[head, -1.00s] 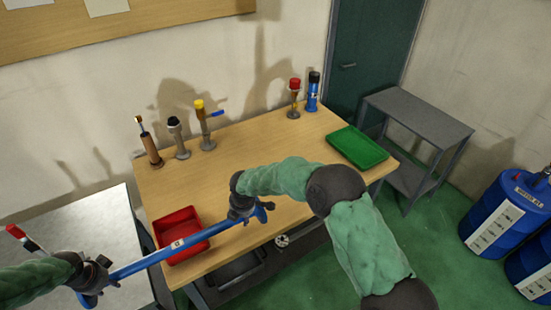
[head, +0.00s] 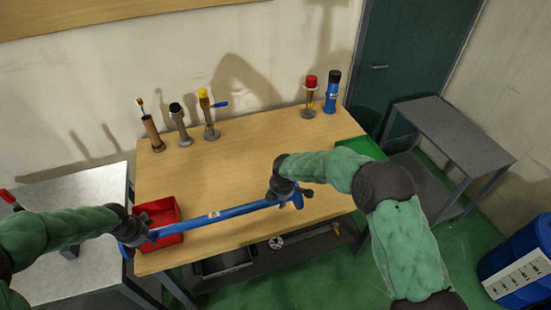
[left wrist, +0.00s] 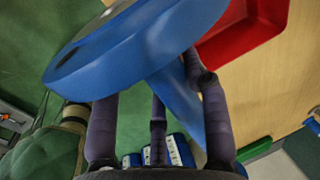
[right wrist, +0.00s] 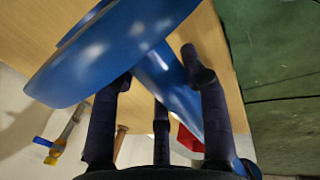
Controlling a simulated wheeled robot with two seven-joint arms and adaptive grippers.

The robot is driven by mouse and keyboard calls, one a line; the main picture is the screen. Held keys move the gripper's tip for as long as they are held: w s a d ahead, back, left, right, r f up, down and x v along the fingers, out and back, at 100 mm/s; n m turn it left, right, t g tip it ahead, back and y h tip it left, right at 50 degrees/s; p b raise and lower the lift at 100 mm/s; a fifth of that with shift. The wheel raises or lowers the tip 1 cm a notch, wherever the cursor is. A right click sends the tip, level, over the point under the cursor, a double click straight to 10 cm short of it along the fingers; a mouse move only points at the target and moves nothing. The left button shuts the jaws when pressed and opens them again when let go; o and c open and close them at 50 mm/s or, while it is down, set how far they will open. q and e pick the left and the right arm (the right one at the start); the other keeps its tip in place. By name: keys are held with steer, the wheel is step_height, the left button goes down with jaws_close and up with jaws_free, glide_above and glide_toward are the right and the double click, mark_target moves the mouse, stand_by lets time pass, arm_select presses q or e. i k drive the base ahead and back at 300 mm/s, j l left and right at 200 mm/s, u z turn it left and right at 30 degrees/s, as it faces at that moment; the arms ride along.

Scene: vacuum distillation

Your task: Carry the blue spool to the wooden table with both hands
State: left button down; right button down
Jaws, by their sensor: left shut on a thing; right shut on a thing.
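The blue spool (head: 228,212) is a long blue tube with a flange at each end. It spans between my two grippers in the head view, in front of and above the front part of the wooden table (head: 240,160). My left gripper (head: 136,230) is shut on its left end, and my right gripper (head: 287,190) is shut on its right end. In the left wrist view a blue flange (left wrist: 130,50) fills the top, with the fingers around the tube. The right wrist view shows the other flange (right wrist: 110,50) likewise. The spool's height above the table is hard to tell.
A red tray (head: 160,212) lies on the table's left, partly behind the spool. A green tray (head: 362,147) sits at the right edge. Several valve pieces (head: 180,125) stand along the back. A grey table (head: 85,190) is at left, a grey cart (head: 455,130) at right. The table's middle is clear.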

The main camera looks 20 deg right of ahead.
mark_target(241, 177)
steer(key=i+l, duration=0.55)
steer(key=l, duration=0.2)
steer(key=i, duration=0.35)
